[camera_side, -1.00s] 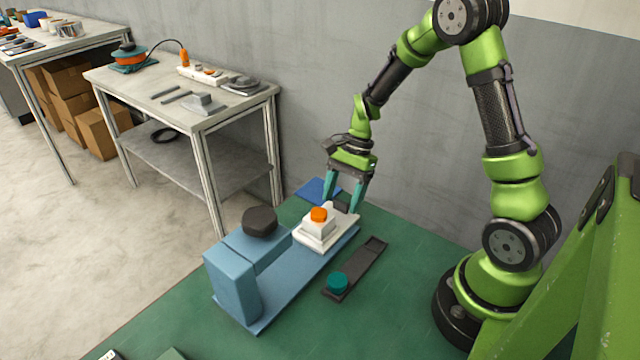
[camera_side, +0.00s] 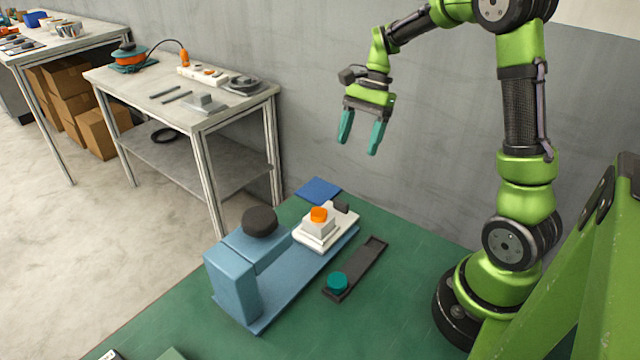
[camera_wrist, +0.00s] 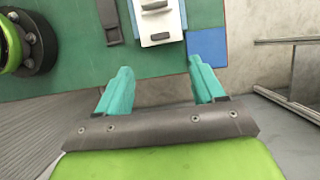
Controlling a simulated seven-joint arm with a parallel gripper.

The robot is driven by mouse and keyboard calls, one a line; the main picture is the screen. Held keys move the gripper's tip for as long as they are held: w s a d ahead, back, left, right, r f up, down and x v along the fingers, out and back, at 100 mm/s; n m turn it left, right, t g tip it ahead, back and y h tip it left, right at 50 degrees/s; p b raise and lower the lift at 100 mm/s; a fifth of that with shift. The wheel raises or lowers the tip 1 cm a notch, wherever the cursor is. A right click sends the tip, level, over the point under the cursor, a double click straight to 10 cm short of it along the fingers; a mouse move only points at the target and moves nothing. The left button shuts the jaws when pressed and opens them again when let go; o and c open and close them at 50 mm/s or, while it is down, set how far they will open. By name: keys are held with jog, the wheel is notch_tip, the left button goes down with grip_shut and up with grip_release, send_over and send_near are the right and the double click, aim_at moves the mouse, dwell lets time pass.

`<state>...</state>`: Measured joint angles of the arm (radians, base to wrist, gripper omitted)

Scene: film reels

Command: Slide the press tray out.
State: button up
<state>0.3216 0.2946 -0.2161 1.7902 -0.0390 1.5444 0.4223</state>
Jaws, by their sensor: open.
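The press (camera_side: 237,285) is a blue machine with a dark round knob (camera_side: 260,221) on top, standing on the green table. Its white press tray (camera_side: 313,243) sits at the far end of the blue base, clear of the press head. On the tray is a pale block with an orange disc (camera_side: 319,214), and a dark handle (camera_side: 341,208) is at its outer end. The tray also shows at the top of the wrist view (camera_wrist: 158,30). My gripper (camera_side: 359,146) is open and empty, raised well above the tray and apart from it. Its teal fingers show in the wrist view (camera_wrist: 161,85).
A dark narrow rail (camera_side: 362,262) with a teal round piece (camera_side: 337,282) lies right of the press. A blue square (camera_side: 318,190) lies flat at the table's back edge. The green table (camera_side: 400,310) is bare toward the front right. A side bench (camera_side: 150,100) stands behind.

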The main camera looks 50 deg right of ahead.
jog(key=shift+v, duration=1.6)
jog(key=s+a+r+n+t+h, duration=0.1)
jog(key=s+a+r+n+t, duration=0.1)
jog(key=s+a+n, duration=0.3)
jog(key=s+a+r+n+t+h, duration=0.1)
jog(key=s+a+r+n+t, duration=0.2)
jog(key=a+n, duration=0.6)
jog(key=s+a+t, duration=0.2)
jog(key=s, duration=0.1)
jog(key=shift+s, duration=0.2)
